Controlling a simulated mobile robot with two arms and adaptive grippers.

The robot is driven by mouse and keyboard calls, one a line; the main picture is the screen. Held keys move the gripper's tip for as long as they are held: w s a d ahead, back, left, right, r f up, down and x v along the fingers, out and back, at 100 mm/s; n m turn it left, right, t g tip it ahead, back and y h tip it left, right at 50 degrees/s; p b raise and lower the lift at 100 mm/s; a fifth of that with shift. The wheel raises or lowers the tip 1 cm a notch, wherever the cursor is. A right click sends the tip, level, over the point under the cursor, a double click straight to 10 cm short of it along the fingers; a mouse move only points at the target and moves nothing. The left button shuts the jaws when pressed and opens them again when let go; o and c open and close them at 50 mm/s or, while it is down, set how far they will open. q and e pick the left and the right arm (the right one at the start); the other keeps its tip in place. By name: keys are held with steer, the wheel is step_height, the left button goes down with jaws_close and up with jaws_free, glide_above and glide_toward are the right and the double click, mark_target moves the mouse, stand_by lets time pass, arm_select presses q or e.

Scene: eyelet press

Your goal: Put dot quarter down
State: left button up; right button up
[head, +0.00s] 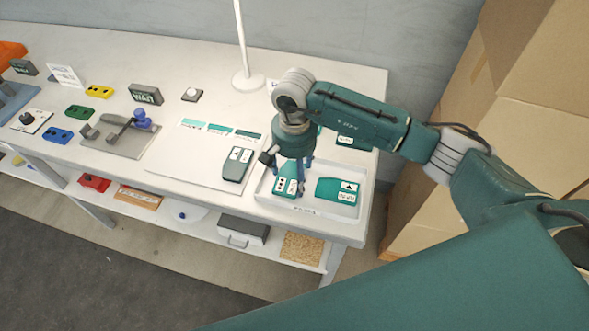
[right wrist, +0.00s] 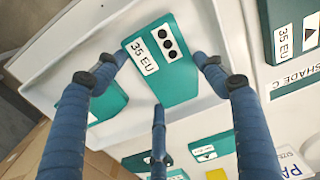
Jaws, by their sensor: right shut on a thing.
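The dot quarter (head: 286,187) is a teal piece with a white label of dark dots. In the right wrist view it (right wrist: 178,85) shows a "35 EU" label beside three dots. My right gripper (head: 298,185) is shut on it, its blue fingers (right wrist: 158,70) at either side of the piece. The piece is at the left part of a white tray (head: 311,209); I cannot tell whether it touches the tray floor. My left gripper is not in view.
A teal piece with a triangle label (head: 337,190) lies in the tray to the right. A darker green piece (head: 237,165) lies on a white mat (head: 190,172) with colour swatches. A lamp base (head: 248,82) stands behind. Cardboard boxes (head: 520,110) stand at the right.

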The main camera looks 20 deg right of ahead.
mark_target(294, 177)
steer(key=shift+f+b, duration=0.2)
steer(key=shift+b, duration=0.1)
steer(key=o, duration=1.1)
steer(key=shift+r, duration=0.1)
steer(key=shift+r+p, duration=0.25)
steer(key=shift+p, duration=0.1)
steer(key=shift+w+r+b, duration=0.1)
steer(key=shift+r+b, duration=0.15)
steer(key=shift+b, duration=0.05)
step_height(294, 177, up, 11)
steer(key=b, duration=0.3)
steer(key=shift+r, duration=0.15)
